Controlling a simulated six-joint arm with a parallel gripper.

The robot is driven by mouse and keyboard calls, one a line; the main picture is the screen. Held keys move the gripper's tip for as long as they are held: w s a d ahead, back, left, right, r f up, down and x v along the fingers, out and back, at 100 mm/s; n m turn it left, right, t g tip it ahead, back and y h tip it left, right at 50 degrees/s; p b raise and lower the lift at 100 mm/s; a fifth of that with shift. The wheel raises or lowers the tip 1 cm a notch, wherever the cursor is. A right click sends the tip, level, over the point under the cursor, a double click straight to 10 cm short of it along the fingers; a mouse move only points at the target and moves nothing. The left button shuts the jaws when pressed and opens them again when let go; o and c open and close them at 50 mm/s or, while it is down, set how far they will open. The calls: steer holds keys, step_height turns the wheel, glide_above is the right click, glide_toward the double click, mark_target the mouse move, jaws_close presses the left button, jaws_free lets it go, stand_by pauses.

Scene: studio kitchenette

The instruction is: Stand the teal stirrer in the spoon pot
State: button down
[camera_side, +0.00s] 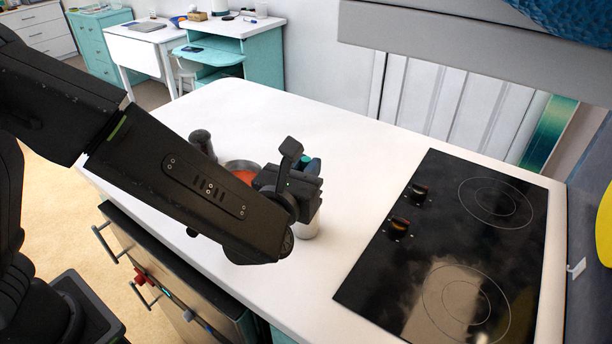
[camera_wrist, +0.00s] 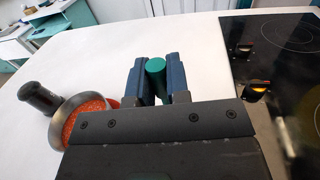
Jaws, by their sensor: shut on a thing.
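My gripper (camera_wrist: 155,82) is shut on the teal stirrer (camera_wrist: 156,68), whose round green end shows between the two blue fingers in the wrist view. In the side view a small teal part of the stirrer (camera_side: 313,166) shows behind my gripper (camera_side: 298,182). A pale, upright cylinder (camera_side: 308,229), which looks like the spoon pot, stands on the counter just below my gripper. Its upper part is hidden by my gripper, so I cannot tell whether the stirrer's lower end is inside it. The wrist view does not show the pot.
A metal bowl (camera_wrist: 63,132) with orange-red contents and a dark upright canister (camera_wrist: 38,97) stand left of my gripper. A black hob (camera_side: 440,260) with knobs lies to the right. The white counter (camera_side: 340,130) is clear behind my gripper.

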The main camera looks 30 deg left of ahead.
steer(key=shift+f, duration=0.95)
steer(key=c, duration=1.1)
jaws_free()
